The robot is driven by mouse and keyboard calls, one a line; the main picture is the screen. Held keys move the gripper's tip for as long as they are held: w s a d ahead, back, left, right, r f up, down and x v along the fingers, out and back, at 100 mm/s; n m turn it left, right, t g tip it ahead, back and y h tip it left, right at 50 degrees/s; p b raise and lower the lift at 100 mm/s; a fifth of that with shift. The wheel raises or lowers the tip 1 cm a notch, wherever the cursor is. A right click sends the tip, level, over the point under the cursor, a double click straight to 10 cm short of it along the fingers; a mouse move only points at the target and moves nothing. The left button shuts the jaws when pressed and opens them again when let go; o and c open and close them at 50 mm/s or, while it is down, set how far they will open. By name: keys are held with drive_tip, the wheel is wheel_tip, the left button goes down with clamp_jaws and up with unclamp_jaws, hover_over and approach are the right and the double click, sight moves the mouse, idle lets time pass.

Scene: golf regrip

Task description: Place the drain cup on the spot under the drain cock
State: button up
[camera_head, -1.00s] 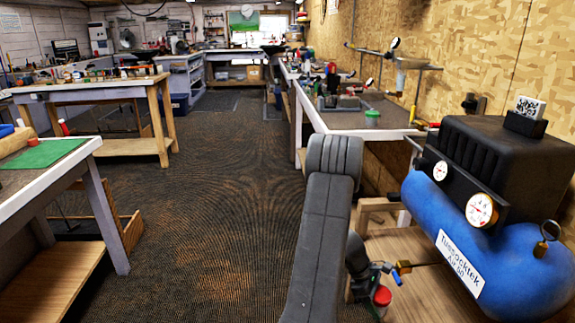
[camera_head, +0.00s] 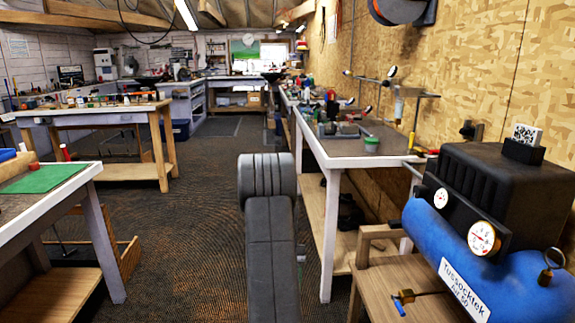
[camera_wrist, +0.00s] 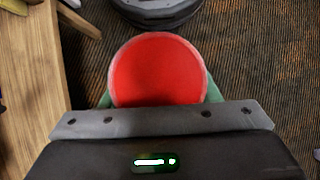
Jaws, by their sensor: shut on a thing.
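The drain cup (camera_wrist: 158,68) is round and red with a pale rim, in the middle of the wrist view. My gripper (camera_wrist: 160,98) is shut on it, with greenish parts showing at either side of the cup. In the head view my arm covers the gripper and cup. The drain cock (camera_head: 403,297), a small brass fitting with a blue lever, sticks out at the left end below the blue compressor tank (camera_head: 470,245). No marked spot under it can be made out.
The compressor stands on a wooden stand (camera_head: 375,275) at the right. A long workbench (camera_head: 335,160) runs behind it along the wall. A bench with a green mat (camera_head: 45,178) is at the left. Wood (camera_wrist: 25,80) lies close left of the cup in the wrist view. The floor between is clear.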

drive_tip(key=shift+s+d+r+p, duration=0.2)
drive_tip(key=shift+r+p, duration=0.45)
drive_tip(key=shift+p, duration=1.1)
drive_tip(key=shift+s+a+r+p, duration=0.2)
drive_tip(key=shift+r+p, duration=0.5)
drive_tip(key=shift+p, duration=1.05)
drive_tip(key=shift+s+d+r+p, duration=0.25)
drive_tip(key=shift+r+p, duration=0.4)
drive_tip(key=shift+p, duration=1.1)
drive_tip(key=s+r+p, duration=0.1)
drive_tip(key=p, duration=0.2)
drive_tip(key=shift+p, duration=0.9)
drive_tip(key=shift+s+f, duration=0.1)
